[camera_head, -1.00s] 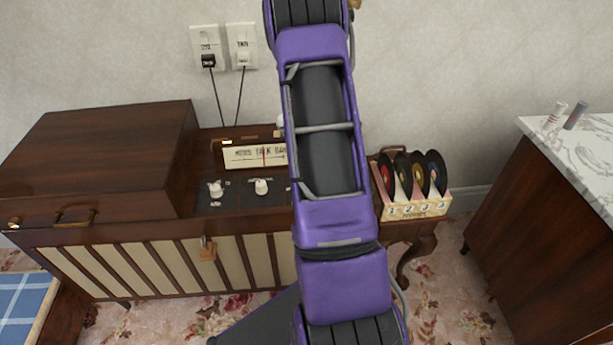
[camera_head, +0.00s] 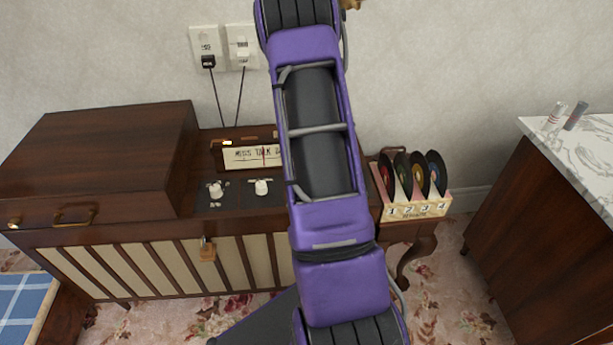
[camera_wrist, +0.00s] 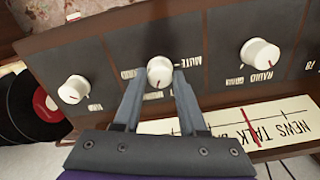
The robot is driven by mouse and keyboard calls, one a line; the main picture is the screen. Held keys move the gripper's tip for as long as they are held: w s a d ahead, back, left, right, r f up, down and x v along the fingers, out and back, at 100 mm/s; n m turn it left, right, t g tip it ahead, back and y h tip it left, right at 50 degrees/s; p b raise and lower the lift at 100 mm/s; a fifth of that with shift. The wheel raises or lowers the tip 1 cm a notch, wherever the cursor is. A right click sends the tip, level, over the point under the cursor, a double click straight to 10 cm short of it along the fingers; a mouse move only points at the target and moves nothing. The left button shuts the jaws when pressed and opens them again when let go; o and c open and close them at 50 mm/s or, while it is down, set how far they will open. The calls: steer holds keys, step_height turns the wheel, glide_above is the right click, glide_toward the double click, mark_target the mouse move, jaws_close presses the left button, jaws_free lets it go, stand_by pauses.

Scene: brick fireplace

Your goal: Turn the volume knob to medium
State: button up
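The console's control panel (camera_head: 236,199) shows two white knobs in the head view; my arm covers its right part and my gripper there. In the wrist view, a white knob (camera_wrist: 160,71) beside the word MUTE sits between the fingertips of my gripper (camera_wrist: 159,80). I take it as the volume knob; its dark pointer mark is small. The fingers are apart, one on each side of the knob and very near it. I cannot tell whether they touch it. The radio knob (camera_wrist: 260,55) is to the right and another white knob (camera_wrist: 72,90) to the left.
The tuning dial (camera_head: 250,156) stands behind the knobs, close to my gripper in the wrist view. A wooden lidded box (camera_head: 100,150) is left of the panel. A record rack (camera_head: 415,209) stands at right, and a marble-topped cabinet (camera_head: 590,150) farther right.

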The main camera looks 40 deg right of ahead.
steer(key=o, duration=0.4)
step_height(320, 180, up, 18)
steer(key=shift+f+p, duration=0.25)
steer(key=shift+p, duration=0.95)
steer(key=shift+s, duration=0.1)
